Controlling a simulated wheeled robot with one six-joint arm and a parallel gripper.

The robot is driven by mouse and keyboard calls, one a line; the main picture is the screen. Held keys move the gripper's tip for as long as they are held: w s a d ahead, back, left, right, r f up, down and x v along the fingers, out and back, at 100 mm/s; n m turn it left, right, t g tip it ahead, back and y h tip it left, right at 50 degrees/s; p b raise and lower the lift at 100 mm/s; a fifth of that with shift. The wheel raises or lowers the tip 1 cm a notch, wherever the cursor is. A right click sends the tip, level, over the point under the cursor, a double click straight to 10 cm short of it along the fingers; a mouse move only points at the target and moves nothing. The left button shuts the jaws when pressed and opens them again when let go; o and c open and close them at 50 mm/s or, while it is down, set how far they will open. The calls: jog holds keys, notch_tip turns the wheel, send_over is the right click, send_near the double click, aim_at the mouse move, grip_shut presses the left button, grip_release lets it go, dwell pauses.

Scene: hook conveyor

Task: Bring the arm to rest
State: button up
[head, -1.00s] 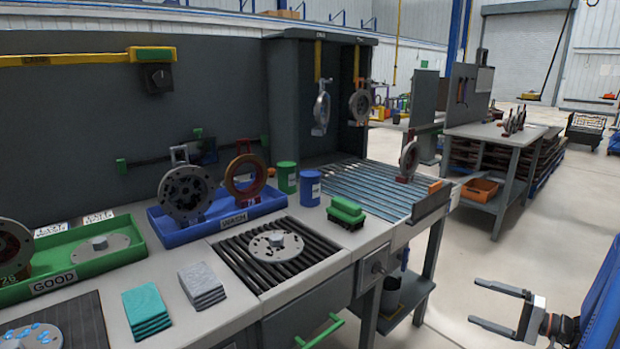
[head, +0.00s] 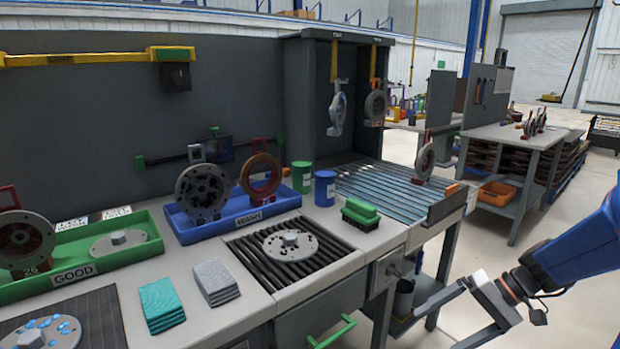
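My gripper (head: 437,329) is at the lower right, in front of the bench and over the floor side. Its two grey fingers are spread apart with nothing between them. They point left and down, and the lower finger is partly cut off by the frame edge. My blue arm comes in from the right edge. The gripper appears clear of the bench (head: 258,295), though its exact distance from the bench leg cannot be told.
The bench holds a green GOOD tray (head: 150,221), a blue WASH tray (head: 183,237), a roller section with a flanged disc (head: 290,243), cloths and a green brush (head: 361,212). Ring parts hang from hooks at the back. Open floor (head: 545,240) lies right, before another table (head: 500,133).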

jog(key=s+a+r+n+t+h, duration=0.1)
jog(key=s+r+t+h, duration=0.1)
jog(key=s, duration=0.4)
jog(key=s+r+n+t+h, duration=0.1)
jog(key=s+r+h, duration=0.4)
jog(key=s+h, duration=0.2)
jog(key=shift+s+a+n+t, duration=0.15)
jog(key=shift+a+n+t, duration=0.2)
jog(key=shift+n+t, duration=0.05)
